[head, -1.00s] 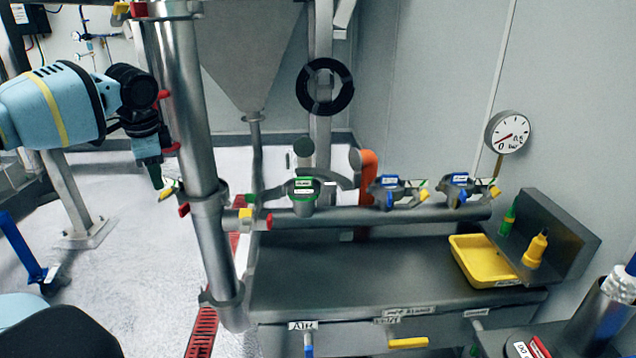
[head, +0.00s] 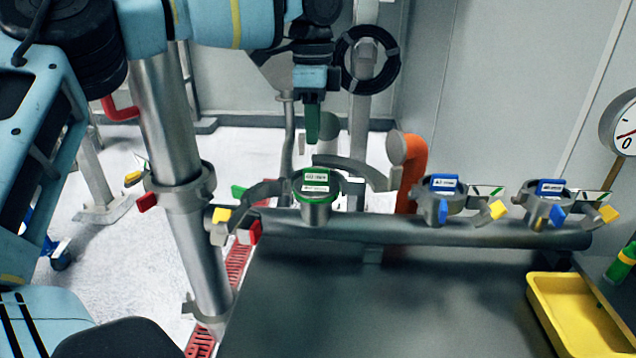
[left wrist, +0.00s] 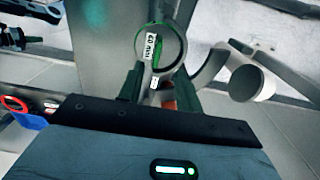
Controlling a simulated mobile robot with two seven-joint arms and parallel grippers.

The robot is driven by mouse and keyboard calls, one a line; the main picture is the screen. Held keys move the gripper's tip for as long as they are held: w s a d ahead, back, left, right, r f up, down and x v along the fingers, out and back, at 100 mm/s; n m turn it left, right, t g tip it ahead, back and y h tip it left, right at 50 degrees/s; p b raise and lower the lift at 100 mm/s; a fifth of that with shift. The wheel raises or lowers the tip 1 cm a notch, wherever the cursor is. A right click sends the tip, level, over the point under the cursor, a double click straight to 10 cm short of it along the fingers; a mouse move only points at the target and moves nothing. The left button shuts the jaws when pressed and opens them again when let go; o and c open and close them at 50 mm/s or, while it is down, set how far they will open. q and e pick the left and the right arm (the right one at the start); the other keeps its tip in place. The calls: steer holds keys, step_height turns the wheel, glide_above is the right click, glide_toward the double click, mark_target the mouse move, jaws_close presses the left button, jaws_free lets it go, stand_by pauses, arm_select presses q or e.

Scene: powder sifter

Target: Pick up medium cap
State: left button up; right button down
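A cap with a green rim and a white and green label (head: 316,184) sits on the horizontal pipe in a grey clamp. It also shows in the left wrist view as a grey ring with a "60 mm" label (left wrist: 150,47). Two caps with blue labels, a nearer one (head: 441,187) and one farther right (head: 549,190), sit along the same pipe. I cannot tell from the labels which is medium. My left gripper (head: 312,122) points down just above the green cap. In the left wrist view its fingers (left wrist: 158,92) are apart, with nothing clearly held. My right gripper is out of view.
An upright steel pipe (head: 172,130) stands left of the green cap, under my left arm. An orange pipe (head: 412,175) rises behind the caps. The grey tabletop (head: 390,300) is clear, with a yellow tray (head: 540,300) at its right.

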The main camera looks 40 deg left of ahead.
mark_target(316, 169)
arm_select(q)
steer(key=shift+s+f, duration=0.1)
steer(key=shift+f, duration=0.4)
steer(key=shift+w+f, duration=0.2)
steer(key=shift+f, duration=0.6)
steer(key=shift+s+d+f+p, duration=0.15)
steer(key=shift+f+p, duration=0.1)
steer(key=shift+f, duration=1.05)
steer(key=shift+w+d+f+p, duration=0.1)
steer(key=shift+d+f+p, duration=0.1)
steer(key=shift+f, duration=1.05)
steer(key=shift+s, duration=0.1)
steer(key=shift+c, duration=0.2)
jaws_close()
